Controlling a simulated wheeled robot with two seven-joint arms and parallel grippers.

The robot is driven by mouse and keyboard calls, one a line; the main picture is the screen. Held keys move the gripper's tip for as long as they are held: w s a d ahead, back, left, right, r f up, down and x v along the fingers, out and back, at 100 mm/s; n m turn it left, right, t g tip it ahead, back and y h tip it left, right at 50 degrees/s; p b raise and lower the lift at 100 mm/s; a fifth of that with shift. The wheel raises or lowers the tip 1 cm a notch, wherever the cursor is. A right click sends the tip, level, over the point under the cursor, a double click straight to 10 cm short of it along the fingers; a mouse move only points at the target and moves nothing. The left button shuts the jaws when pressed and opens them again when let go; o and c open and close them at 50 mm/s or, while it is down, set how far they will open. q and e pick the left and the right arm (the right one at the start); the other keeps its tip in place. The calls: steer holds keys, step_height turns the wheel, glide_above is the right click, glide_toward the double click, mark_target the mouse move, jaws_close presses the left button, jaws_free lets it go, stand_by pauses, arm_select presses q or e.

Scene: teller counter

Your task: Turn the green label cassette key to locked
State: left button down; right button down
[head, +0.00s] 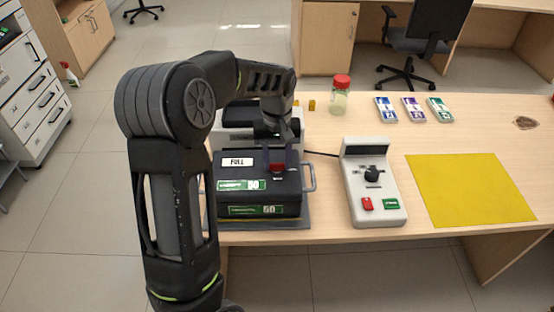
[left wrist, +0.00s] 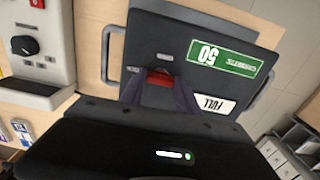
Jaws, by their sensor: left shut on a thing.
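The dark cassette (head: 235,203) with green labels and a white FULL tag sits on a grey base on the counter, in front of my left arm's reach. Its top also shows in the left wrist view (left wrist: 200,25). The red key (left wrist: 160,77) is on the cassette's top face, beside the FULL tag. My left gripper (head: 277,160) reaches down from above, its two fingers closed on the red key, which they partly hide. Whether the key stands at locked cannot be read. My right gripper is not in view.
A grey-white device (head: 376,205) with a black knob and red and green buttons stands right of the cassette. A yellow mat (head: 470,190) lies further right. A red-lidded jar (head: 340,96) and small coloured packs (head: 413,109) are behind. The cassette has side handles (head: 309,177).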

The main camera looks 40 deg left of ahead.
mark_target(277, 163)
arm_select(q)
steer(key=c, duration=0.9)
jaws_free()
steer(key=shift+r+b, duration=0.3)
steer(key=shift+r, duration=3.65)
steer(key=shift+f, duration=0.1)
